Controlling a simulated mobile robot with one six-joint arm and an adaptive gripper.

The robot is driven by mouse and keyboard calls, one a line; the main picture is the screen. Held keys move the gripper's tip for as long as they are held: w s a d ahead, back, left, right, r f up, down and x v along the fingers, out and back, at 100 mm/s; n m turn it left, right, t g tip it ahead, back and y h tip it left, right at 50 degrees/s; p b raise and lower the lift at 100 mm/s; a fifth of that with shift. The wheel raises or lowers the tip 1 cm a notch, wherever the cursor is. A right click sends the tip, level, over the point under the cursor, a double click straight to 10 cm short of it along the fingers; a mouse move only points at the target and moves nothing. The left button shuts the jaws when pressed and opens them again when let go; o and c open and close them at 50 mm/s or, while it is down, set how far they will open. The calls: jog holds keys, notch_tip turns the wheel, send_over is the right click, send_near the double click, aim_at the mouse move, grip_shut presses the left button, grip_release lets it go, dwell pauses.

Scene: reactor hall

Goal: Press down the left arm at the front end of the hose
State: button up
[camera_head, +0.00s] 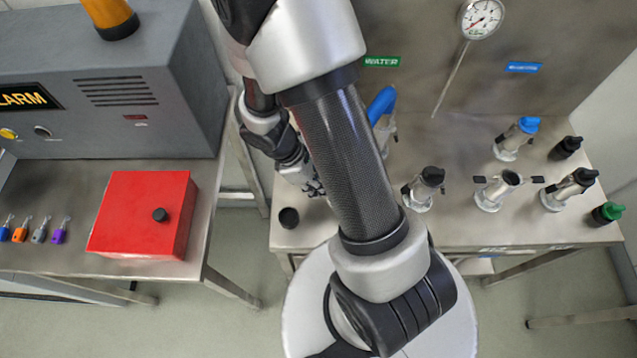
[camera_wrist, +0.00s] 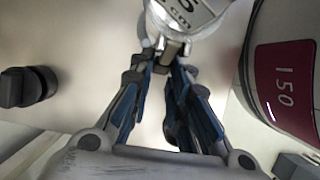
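In the head view my gripper (camera_head: 314,188) is left of my forearm, over the left part of the right-hand bench. In the wrist view its fingers (camera_wrist: 165,60) converge, with a small metal piece (camera_wrist: 173,48) at the tips. Whether they touch or hold it is unclear. Just beyond is a silver round part (camera_wrist: 190,15) marked "5 cm". I cannot make out a hose for certain; my arm hides much of the bench. A silver coupling (camera_head: 497,190) with two dark arms spread sideways stands upright at the right. A blue curved piece (camera_head: 381,103) shows behind my forearm.
The right-hand bench (camera_head: 455,235) also holds several fittings, including a black-topped one (camera_head: 424,188) and a blue-topped one (camera_head: 516,138). A black knob (camera_head: 289,217) sits at its left edge. A red box (camera_head: 143,215) stands on the left bench. A "150" label (camera_wrist: 285,85) is close right in the wrist view.

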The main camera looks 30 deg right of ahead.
grip_shut()
jog(key=shift+f, duration=0.1)
jog(key=shift+f+g+h+b, duration=0.15)
jog(key=shift+g+h+b, duration=0.15)
jog(key=shift+h+b, duration=0.1)
jog(key=shift+s, duration=0.1)
jog(key=o, duration=0.6)
grip_release()
jog(key=shift+d, duration=0.15)
jog(key=shift+c, duration=0.2)
